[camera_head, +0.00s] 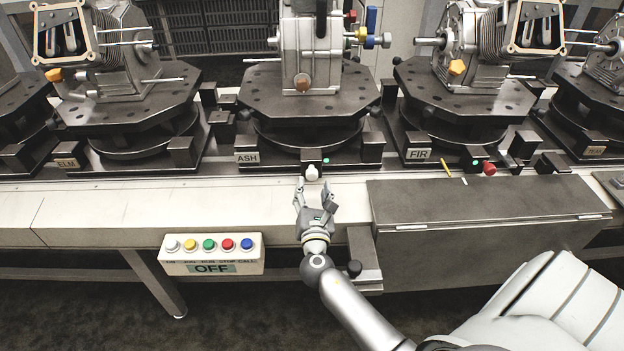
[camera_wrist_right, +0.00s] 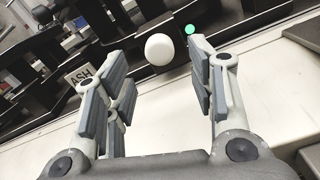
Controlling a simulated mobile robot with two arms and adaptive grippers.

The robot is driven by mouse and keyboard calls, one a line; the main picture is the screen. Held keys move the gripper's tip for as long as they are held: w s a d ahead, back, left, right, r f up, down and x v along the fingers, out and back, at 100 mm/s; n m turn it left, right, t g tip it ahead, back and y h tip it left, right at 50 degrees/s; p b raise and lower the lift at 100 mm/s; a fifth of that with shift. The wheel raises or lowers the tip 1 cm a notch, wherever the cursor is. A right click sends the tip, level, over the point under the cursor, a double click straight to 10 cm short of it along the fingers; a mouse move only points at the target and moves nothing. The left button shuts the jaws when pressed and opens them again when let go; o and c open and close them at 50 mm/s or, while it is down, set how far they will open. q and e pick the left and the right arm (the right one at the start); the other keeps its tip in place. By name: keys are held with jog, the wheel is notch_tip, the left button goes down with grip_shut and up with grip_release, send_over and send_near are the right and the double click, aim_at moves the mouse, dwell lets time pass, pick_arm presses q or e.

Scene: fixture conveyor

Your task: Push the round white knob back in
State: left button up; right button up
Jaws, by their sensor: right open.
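The round white knob (camera_head: 312,172) sits on the front of the dark fixture base labelled ASH (camera_head: 247,158), below and left of a small green light (camera_head: 326,160). My right gripper (camera_head: 314,188) is open just in front of the knob, above the pale conveyor edge. In the right wrist view the white knob (camera_wrist_right: 160,49) shows beyond and between the open fingertips (camera_wrist_right: 155,62), with a visible gap and nothing held. How far the knob sticks out is hard to tell. My left gripper is not in view.
A dark cover box (camera_head: 480,215) lies on the conveyor front at right, close to my right arm. A button box (camera_head: 212,254) marked OFF hangs at the lower left. The neighbouring FIR fixture has a red knob (camera_head: 489,168). The pale ledge (camera_head: 200,205) left of the gripper is clear.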

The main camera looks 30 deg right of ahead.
jog(key=shift+v, duration=2.7)
